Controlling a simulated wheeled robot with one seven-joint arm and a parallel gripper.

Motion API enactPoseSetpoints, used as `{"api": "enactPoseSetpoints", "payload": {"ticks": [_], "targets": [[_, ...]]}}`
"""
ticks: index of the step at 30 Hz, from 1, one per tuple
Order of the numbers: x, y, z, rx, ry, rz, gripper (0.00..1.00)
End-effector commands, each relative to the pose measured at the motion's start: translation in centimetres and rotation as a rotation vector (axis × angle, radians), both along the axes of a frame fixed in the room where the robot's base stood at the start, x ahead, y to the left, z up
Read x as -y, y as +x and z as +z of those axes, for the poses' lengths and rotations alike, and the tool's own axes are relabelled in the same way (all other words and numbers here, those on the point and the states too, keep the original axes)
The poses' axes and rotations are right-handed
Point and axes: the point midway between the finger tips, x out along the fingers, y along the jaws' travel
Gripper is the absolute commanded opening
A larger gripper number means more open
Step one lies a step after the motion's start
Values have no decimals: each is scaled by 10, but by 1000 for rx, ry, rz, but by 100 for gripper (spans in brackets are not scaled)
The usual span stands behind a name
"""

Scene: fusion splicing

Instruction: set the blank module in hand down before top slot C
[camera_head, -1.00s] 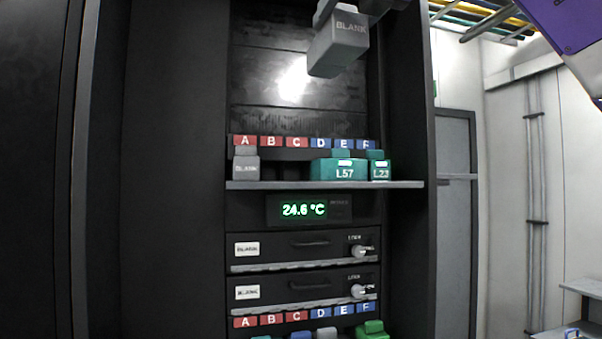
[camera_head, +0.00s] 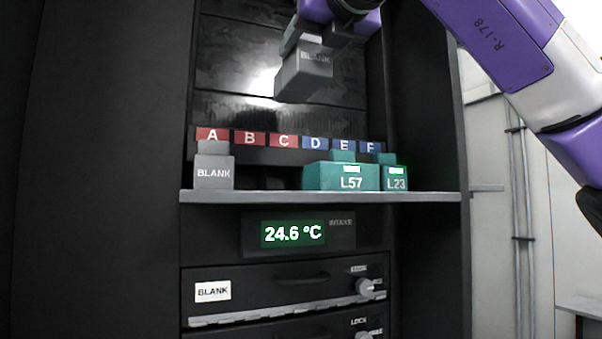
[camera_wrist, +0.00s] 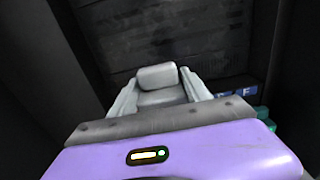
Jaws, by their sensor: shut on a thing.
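My gripper (camera_head: 308,44) is shut on a grey blank module (camera_head: 304,76), held in the air above the shelf, in front of the dark back panel. In the wrist view the grey module (camera_wrist: 160,88) sits between my gripper's two fingers. The module's front reads BLANK in the head view. Top slot C is marked by a red label (camera_head: 284,141) on the strip behind the shelf (camera_head: 270,197). The shelf surface before C is bare. The held module is above the C and D labels and does not touch the shelf.
Another grey blank module (camera_head: 214,170) stands on the shelf before A. A wide teal L57 module (camera_head: 341,177) stands before D and E, and a narrower teal L23 module (camera_head: 395,178) stands before F. The shelf before B is free. A temperature display (camera_head: 293,234) is below the shelf.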

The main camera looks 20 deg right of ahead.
Motion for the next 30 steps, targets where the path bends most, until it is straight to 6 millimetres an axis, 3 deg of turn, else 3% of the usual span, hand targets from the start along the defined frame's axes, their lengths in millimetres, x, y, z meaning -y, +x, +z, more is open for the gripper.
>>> {"api": "enactPoseSetpoints", "payload": {"ticks": [1, 12, 16, 23, 30], "targets": [[0, 0, -21, 0, 0, 2, 12], [0, 0, -108, 0, 0, 1, 12], [0, 0, -128, 0, 1, 1, 12], [0, 0, -140, 1, 0, 0, 12], [0, 0, -174, -1, 0, 0, 12]]}}
